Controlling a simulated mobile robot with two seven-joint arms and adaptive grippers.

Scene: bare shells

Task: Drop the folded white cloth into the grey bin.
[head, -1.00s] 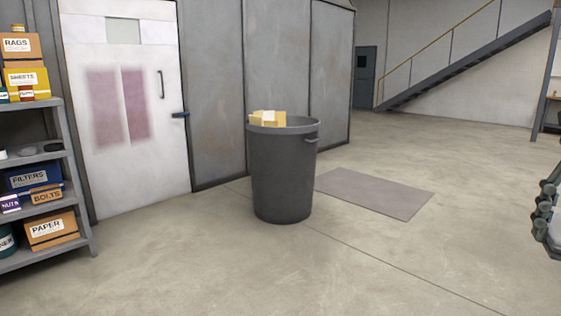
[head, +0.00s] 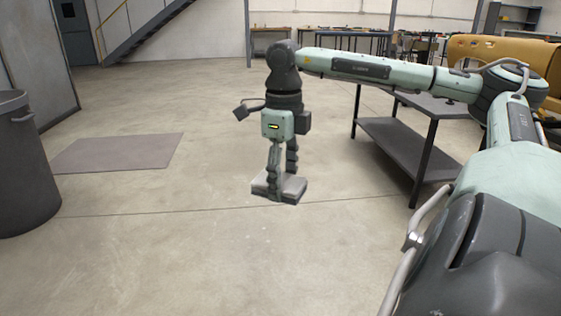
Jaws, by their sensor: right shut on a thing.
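The grey bin (head: 25,175) stands on the floor at the left edge of the head view, cut off by the frame. My right gripper (head: 281,178) hangs pointing down near the middle of the view, shut on the folded white cloth (head: 294,187). The cloth looks like a flat, pale grey slab in the shade, held between the fingertips well above the floor. In the picture the gripper is well to the right of the bin and apart from it. My left gripper is out of view.
A flat grey-brown mat (head: 118,153) lies on the floor right of the bin. A dark table (head: 408,150) with a lower shelf stands behind my right arm. A staircase (head: 145,35) and workbenches are at the back. The floor between is open.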

